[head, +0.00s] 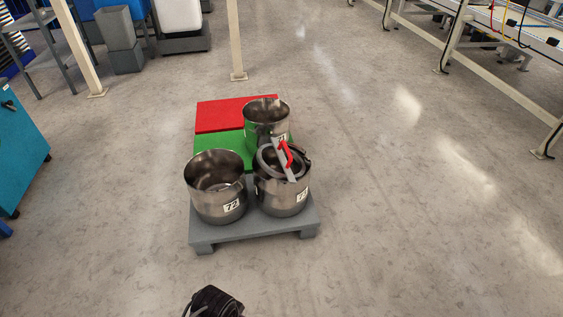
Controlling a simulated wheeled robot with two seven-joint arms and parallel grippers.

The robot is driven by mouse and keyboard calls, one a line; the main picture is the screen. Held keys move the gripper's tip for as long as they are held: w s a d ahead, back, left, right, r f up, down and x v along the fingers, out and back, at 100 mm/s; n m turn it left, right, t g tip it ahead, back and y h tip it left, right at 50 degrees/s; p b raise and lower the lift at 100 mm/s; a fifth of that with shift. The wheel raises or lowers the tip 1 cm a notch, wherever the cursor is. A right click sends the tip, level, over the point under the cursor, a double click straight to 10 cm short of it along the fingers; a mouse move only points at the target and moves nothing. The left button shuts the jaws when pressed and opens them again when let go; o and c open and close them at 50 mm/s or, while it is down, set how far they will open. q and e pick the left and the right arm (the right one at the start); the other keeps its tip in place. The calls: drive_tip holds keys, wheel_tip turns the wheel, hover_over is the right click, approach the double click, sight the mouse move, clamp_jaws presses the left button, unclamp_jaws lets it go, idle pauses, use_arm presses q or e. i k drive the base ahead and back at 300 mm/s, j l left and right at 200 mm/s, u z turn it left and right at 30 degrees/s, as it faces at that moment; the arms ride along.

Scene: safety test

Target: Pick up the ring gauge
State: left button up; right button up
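The likely ring gauge is a grey metal ring (263,164) with a bar across it and a red handle (284,153). It lies tilted at the mouth of the front right steel pot (281,197); whether it rests inside or on the rim is hard to tell. A black piece at the bottom edge, left of centre, appears to be my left gripper (212,303). It is cut off by the frame, well in front of the pots and apart from the ring. Its fingers cannot be made out. My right gripper is not in view.
A steel pot (217,207) marked 72 and a rear pot (266,118) stand beside it. They share a low grey platform (255,230) with green (215,150) and red (222,115) panels. A teal cabinet (18,150) stands left. The floor around is clear.

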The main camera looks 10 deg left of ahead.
sight(280, 147)
drive_tip(key=i+l+u, duration=0.35)
drive_tip(key=i, duration=0.3)
drive_tip(key=i+l+u, duration=0.35)
drive_tip(key=i, duration=0.3)
drive_tip(key=l, duration=0.1)
